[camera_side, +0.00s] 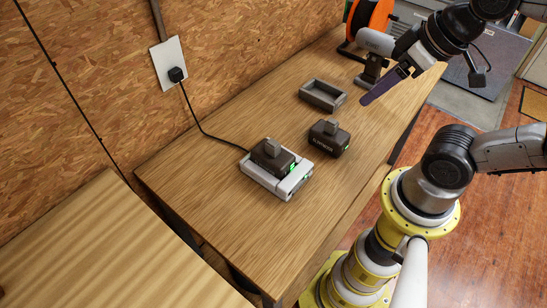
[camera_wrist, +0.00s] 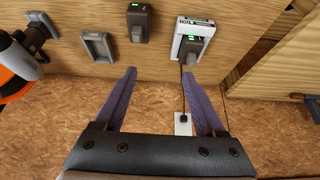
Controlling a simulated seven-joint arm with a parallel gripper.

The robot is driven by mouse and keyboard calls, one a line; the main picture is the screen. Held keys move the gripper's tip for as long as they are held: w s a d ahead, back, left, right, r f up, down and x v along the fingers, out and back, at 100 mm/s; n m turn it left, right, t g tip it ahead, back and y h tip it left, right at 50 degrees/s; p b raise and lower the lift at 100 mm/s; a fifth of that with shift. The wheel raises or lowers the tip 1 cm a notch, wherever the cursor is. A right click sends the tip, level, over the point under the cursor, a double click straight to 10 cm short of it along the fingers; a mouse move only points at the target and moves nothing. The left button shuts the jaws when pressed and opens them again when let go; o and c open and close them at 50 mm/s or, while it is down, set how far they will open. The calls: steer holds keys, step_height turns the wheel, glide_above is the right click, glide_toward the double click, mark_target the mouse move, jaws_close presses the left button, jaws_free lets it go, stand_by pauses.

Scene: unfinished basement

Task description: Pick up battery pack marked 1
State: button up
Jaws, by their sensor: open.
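One dark battery pack (camera_side: 329,138) stands alone on the wooden bench, and it also shows in the wrist view (camera_wrist: 138,23). A second dark battery pack (camera_side: 270,154) sits in the white charger (camera_side: 291,189) with a green light showing; this pack appears in the wrist view too (camera_wrist: 190,46). I cannot read a number 1 on either pack. My gripper (camera_side: 366,102) has long purple fingers and is open and empty above the bench, right of both packs in the side view. In the wrist view my gripper's (camera_wrist: 160,71) fingers are spread apart, with nothing between them.
An empty grey tray (camera_side: 306,97) lies behind the loose pack. The charger's black cord (camera_side: 208,132) runs to a wall outlet (camera_side: 168,60). The bench front is clear.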

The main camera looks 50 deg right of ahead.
steer(key=n+g+y, duration=0.5)
steer(key=n+g, duration=0.1)
steer(key=n, duration=1.2)
glide_above(274, 140)
steer(key=d, duration=0.2)
steer(key=f, duration=1.3)
steer(key=shift+s, duration=0.4)
steer(key=shift+h, duration=0.3)
steer(key=shift+w+x, duration=0.2)
steer(key=shift+x, duration=1.1)
steer(key=shift+w+x, duration=0.25)
steer(key=shift+x, duration=1.05)
